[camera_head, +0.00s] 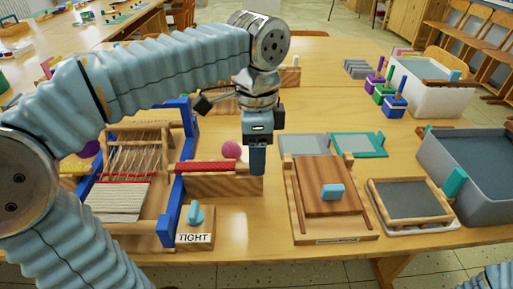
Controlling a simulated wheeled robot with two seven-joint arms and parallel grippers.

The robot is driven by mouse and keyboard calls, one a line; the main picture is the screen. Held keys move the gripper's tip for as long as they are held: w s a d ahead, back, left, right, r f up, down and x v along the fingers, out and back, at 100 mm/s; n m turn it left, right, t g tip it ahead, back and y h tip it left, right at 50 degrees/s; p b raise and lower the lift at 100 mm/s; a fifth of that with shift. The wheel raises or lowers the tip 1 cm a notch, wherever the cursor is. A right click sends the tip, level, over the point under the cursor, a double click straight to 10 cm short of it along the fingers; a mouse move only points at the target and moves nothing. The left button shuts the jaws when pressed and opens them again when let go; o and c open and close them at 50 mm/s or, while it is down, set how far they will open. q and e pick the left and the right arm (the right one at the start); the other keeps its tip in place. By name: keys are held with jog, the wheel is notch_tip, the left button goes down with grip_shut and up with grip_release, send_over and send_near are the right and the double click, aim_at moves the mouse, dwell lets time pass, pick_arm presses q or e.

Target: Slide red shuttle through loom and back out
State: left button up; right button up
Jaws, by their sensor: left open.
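The red shuttle (207,168) lies level along the top of a wooden block (222,187), just right of the loom. The loom (169,222) has blue side rails and a wooden frame, with pale and red warp threads (135,160) and woven cloth (118,199) at its near end. My left arm passes over the loom and hides part of it. My left gripper (258,172) points down at the right end of the block, close to the shuttle's right end. Its fingers are seen edge-on; it is open, and I cannot tell whether they straddle the shuttle. My right gripper is out of view.
A pink yarn ball (231,149) sits behind the shuttle. A block marked TIGHT with a blue knob (195,214) stands in front. To the right are a wooden board with a blue handle (326,206), a framed screen (410,199) and a grey tub (462,190).

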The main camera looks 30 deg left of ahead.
pick_arm(q)
notch_tip(320, 180, up, 14)
jog(key=p, duration=0.1)
jog(key=shift+f, duration=0.1)
dwell(0.6)
